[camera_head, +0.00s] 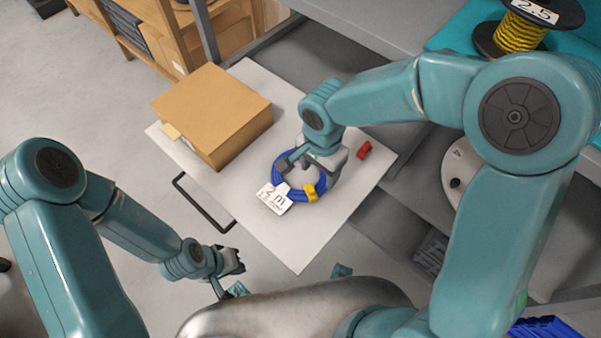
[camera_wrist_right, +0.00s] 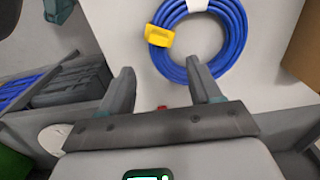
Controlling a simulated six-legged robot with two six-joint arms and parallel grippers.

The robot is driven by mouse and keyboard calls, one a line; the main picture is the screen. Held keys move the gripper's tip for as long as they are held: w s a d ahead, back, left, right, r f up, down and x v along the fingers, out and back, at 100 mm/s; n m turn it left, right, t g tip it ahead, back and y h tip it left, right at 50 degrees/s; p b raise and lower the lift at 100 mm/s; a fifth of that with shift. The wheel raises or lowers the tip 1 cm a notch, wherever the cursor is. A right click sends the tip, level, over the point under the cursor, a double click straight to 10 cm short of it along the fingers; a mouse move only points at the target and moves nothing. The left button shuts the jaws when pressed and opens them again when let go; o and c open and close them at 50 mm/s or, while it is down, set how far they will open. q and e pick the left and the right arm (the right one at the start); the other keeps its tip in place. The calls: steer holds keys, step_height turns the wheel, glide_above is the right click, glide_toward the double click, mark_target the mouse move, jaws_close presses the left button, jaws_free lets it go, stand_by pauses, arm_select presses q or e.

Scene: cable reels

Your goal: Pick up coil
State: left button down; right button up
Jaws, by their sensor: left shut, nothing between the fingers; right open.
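A blue cable coil (camera_head: 298,195) lies flat on a white board (camera_head: 297,246), with a white handwritten label and a yellow clip (camera_head: 311,193) on it. My right gripper (camera_head: 310,172) is open over the coil. In the right wrist view the coil (camera_wrist_right: 236,42) is at the top, ahead of the open fingers (camera_wrist_right: 160,68). One fingertip overlaps the coil's edge there; I cannot tell whether it touches. Nothing is held. My left gripper (camera_head: 238,262) is shut and empty, off the board's lower left side.
A cardboard box (camera_head: 205,112) stands on the board left of the coil. A small red object (camera_head: 364,150) lies to the coil's right. A black handle (camera_head: 203,205) is along the board's left edge. A yellow cable reel (camera_head: 519,33) is at the upper right.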

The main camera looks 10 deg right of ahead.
mark_target(319, 186)
steer(key=shift+a+f, duration=0.1)
steer(key=shift+f, duration=0.85)
steer(key=f, duration=0.1)
steer(key=f+b, duration=0.1)
steer(key=f, duration=0.3)
steer(key=shift+d+f, duration=0.1)
steer(key=shift+d, duration=0.15)
jaws_close()
